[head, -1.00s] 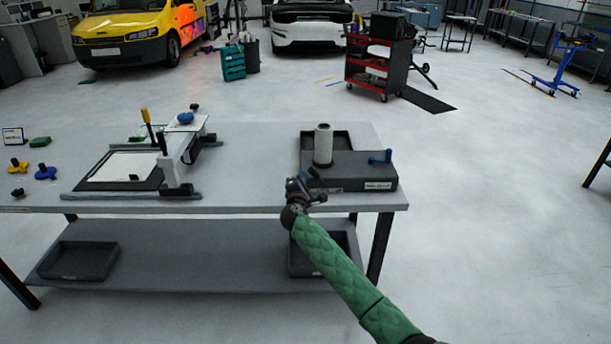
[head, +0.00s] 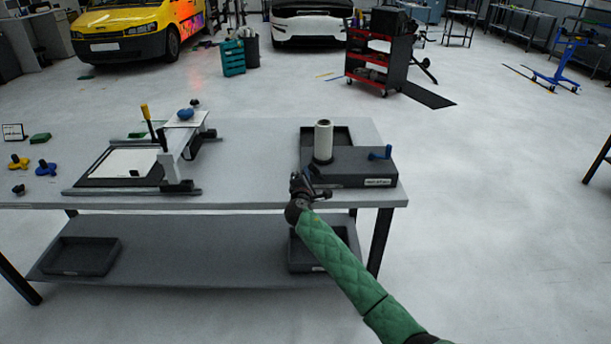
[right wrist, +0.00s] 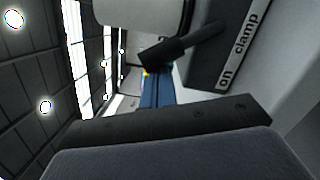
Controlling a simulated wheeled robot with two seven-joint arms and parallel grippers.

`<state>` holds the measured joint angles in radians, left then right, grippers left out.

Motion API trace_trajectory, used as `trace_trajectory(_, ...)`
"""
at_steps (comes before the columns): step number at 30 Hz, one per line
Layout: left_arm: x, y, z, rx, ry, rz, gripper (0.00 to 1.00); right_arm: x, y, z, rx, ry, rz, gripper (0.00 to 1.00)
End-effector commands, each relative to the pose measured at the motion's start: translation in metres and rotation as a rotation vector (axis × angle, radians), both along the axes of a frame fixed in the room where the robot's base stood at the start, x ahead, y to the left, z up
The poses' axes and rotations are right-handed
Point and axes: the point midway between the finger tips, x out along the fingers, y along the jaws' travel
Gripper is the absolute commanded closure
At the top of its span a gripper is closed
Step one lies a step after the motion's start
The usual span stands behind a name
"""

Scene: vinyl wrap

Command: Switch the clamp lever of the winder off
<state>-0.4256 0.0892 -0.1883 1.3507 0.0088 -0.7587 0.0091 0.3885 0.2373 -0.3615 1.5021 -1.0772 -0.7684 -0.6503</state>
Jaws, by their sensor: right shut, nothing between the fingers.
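The winder (head: 350,167) is a dark grey box at the right end of the table. A white roll (head: 323,142) stands upright on it and a blue crank handle (head: 381,153) is at its right. My right gripper (head: 311,189) is shut and empty, just in front of the winder's left front corner. In the right wrist view a dark clamp lever (right wrist: 182,47) lies beside the label "on clamp" (right wrist: 241,42), its grip end towards "on". My dark finger (right wrist: 170,122) crosses below it with a visible gap. The left gripper is not in view.
A dark tray (head: 341,135) sits behind the roll. The tabletop between the press and winder is clear.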

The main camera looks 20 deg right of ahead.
Motion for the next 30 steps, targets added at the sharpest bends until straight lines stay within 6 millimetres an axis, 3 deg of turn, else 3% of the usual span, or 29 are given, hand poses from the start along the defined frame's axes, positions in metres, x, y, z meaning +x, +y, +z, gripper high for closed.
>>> trace_trajectory(5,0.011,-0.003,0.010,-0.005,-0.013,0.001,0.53,0.000,-0.002,0.001,0.022,-0.006,-0.001,1.00)
trace_trajectory(14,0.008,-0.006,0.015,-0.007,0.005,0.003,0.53,-0.002,-0.006,0.005,0.091,-0.027,-0.002,1.00)
trace_trajectory(30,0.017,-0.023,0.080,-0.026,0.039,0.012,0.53,-0.011,-0.039,0.025,0.518,-0.150,-0.003,1.00)
